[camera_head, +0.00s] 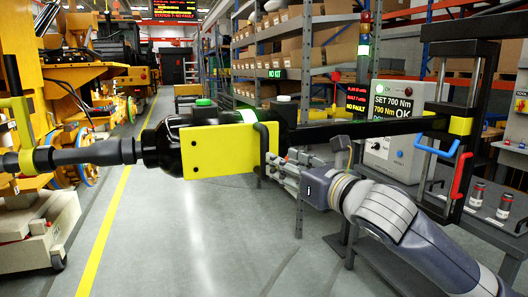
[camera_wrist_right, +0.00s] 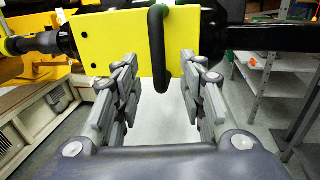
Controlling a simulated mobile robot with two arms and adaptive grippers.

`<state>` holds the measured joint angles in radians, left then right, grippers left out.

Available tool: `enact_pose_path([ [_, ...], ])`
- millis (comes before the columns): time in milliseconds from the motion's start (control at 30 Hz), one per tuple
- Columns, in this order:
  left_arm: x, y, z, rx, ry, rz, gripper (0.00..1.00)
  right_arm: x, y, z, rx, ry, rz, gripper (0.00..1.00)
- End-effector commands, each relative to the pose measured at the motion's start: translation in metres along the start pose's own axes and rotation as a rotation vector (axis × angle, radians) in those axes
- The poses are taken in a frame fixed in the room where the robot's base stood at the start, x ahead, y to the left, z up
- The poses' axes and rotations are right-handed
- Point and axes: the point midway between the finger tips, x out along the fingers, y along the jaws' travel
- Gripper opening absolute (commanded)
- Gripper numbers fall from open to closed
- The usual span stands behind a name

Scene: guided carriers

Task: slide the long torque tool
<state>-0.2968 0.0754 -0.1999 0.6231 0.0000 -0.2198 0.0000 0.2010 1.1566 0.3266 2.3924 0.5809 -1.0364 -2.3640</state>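The long torque tool (camera_head: 90,152) runs level across the head view, with a black body, a yellow side plate (camera_head: 205,150) and a dark bar (camera_head: 350,130) reaching to the stand at right. A black loop handle (camera_head: 264,150) stands upright at the plate's right end. My right gripper (camera_head: 282,170) is at this handle. In the right wrist view the fingers of my right gripper (camera_wrist_right: 163,85) are spread wide, one on each side of the handle (camera_wrist_right: 158,50), with visible gaps. The handle is ahead between them, not clamped. My left gripper is not in view.
A black upright frame (camera_head: 478,85) with blue and red handles stands at right, beside a controller box (camera_head: 398,130) reading 700 Nm OK. A grey bench (camera_head: 500,232) is below it. Shelving (camera_head: 300,30) stands behind, yellow machinery at left. The floor aisle (camera_head: 180,235) is clear.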

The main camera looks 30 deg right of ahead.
Motion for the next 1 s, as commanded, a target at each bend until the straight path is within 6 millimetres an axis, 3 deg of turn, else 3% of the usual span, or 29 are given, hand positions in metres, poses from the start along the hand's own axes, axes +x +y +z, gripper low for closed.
enact_pose_path([
  [600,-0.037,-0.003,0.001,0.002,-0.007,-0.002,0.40,0.077,0.000,0.002,0.005,-0.001,0.001,0.38],
  [1000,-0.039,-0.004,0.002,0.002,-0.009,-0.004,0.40,0.086,0.001,-0.001,0.001,0.000,0.002,0.38],
])
